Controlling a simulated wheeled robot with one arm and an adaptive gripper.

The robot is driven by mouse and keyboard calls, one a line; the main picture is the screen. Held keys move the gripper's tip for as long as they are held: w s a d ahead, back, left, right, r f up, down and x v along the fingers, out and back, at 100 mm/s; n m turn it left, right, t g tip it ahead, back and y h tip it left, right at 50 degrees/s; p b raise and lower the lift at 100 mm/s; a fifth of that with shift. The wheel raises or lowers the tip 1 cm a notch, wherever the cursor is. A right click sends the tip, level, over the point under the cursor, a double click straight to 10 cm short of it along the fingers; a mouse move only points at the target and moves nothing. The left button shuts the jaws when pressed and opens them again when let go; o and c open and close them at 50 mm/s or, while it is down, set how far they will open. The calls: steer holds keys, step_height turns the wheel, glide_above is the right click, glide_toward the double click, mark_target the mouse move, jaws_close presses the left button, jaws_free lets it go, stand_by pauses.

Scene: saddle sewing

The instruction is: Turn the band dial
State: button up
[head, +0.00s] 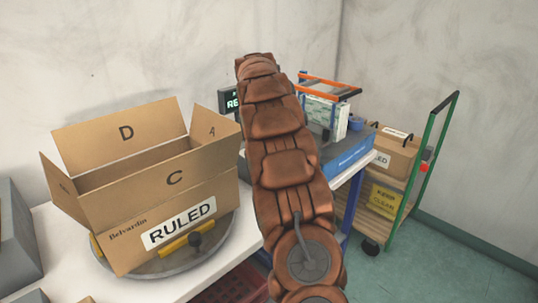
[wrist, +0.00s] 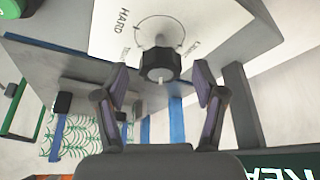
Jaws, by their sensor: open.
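The band dial (wrist: 159,62) shows in the wrist view as a dark ribbed knob on a white plate (wrist: 112,30), with a curved scale and the word HARD printed beside it. Other lettering on the plate is too small to read surely. My gripper (wrist: 161,76) is open, one finger on each side of the knob. There is a gap between each finger and the knob, and nothing is held. In the head view my arm hides both the dial and the gripper.
A open carton marked RULED (head: 158,220) stands on a round turntable (head: 160,265) at left. A lit display (head: 231,102) shows beside my arm. A blue-based machine (head: 348,158) with orange bars is right of it. A green-handled cart (head: 408,170) carries another box.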

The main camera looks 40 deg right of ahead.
steer(key=n, duration=0.1)
steer(key=n+b, duration=0.1)
steer(key=n+t+y+b, duration=0.1)
steer(key=n, duration=0.1)
steer(key=shift+s+d+f, duration=0.1)
steer(key=shift+f, duration=0.15)
steer(key=shift+r+n+t+y+b, duration=0.15)
steer(key=shift+n+y+b, duration=0.3)
steer(key=shift+n+b, duration=0.6)
steer(key=shift+f+n+t+y+b, duration=0.1)
steer(key=shift+n+t+y+b, duration=0.25)
steer(key=shift+n+b, duration=0.7)
steer(key=shift+r+n, duration=0.15)
steer(key=shift+n, duration=0.15)
